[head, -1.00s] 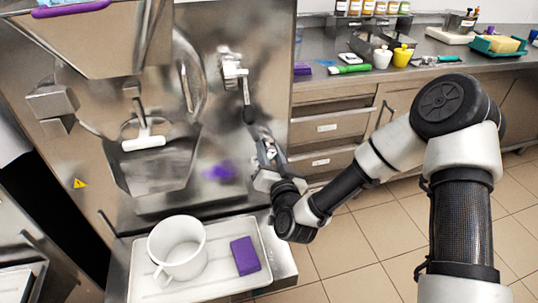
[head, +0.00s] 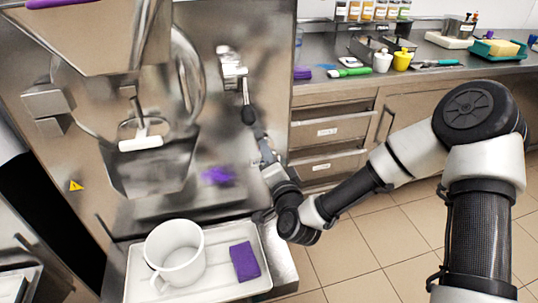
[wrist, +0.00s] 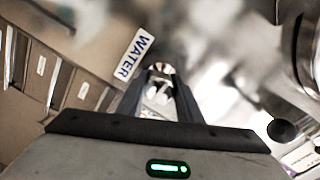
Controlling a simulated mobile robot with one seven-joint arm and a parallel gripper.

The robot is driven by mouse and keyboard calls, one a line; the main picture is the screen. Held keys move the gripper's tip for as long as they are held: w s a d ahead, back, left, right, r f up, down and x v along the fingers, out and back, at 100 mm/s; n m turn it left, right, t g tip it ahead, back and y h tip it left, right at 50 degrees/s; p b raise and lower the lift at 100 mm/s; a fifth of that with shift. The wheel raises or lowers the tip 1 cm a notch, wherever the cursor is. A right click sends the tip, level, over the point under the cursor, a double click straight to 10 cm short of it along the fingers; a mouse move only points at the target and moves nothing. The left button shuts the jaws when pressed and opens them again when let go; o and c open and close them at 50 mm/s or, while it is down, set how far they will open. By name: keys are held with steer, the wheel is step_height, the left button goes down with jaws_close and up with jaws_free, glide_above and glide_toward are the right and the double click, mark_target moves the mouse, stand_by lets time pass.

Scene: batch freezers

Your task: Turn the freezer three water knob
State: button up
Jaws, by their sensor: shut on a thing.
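The freezer's water knob (wrist: 159,84) is a small shiny metal piece, seen in the wrist view beside a white label reading WATER (wrist: 135,54). My gripper (wrist: 160,92) is shut on this knob, with a dark finger on either side of it. In the head view my gripper (head: 265,148) is at the right part of the freezer front (head: 270,50), just below a metal lever with a black ball end (head: 248,115). The knob itself is hidden behind my gripper there.
Below the spout, a white tray (head: 215,288) holds a white pitcher (head: 175,254) and a purple sponge (head: 245,262). The lever's black ball (wrist: 281,130) is close to my gripper. A counter with drawers (head: 330,130) stands right; the tiled floor before it is clear.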

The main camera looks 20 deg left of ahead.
stand_by(0.4)
steer(key=o, duration=1)
steer(key=shift+o, duration=0.2)
steer(key=p+v, duration=1.2)
steer(key=v, duration=0.5)
steer(key=shift+d, duration=0.2)
steer(key=shift+s, duration=0.15)
